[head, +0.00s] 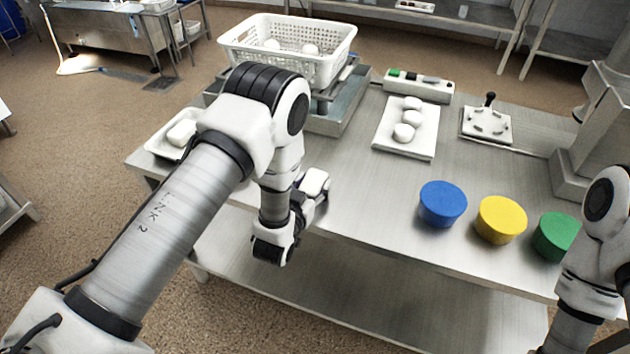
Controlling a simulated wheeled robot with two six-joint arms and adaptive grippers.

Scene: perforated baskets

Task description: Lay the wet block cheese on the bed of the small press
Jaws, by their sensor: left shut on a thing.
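My left gripper (316,200) hangs over the front edge of the steel table (370,210), left of the blue round piece. It is shut on a small white block (314,180), partly covered by the fingers; I cannot tell for certain that it is the wet block cheese. Another white block (182,132) lies in a white tray (158,146) at the table's left end. A grey machine with a column (604,110) stands at the right edge, cut off by the frame; I cannot tell whether it is the small press. My right gripper is out of view.
Blue (443,203), yellow (501,218) and green (556,236) round pieces line the front right. A white board (424,147) carries white rounds. Behind are a joystick box (487,126), a switch box (430,90) and a perforated basket (318,69). The middle of the table is clear.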

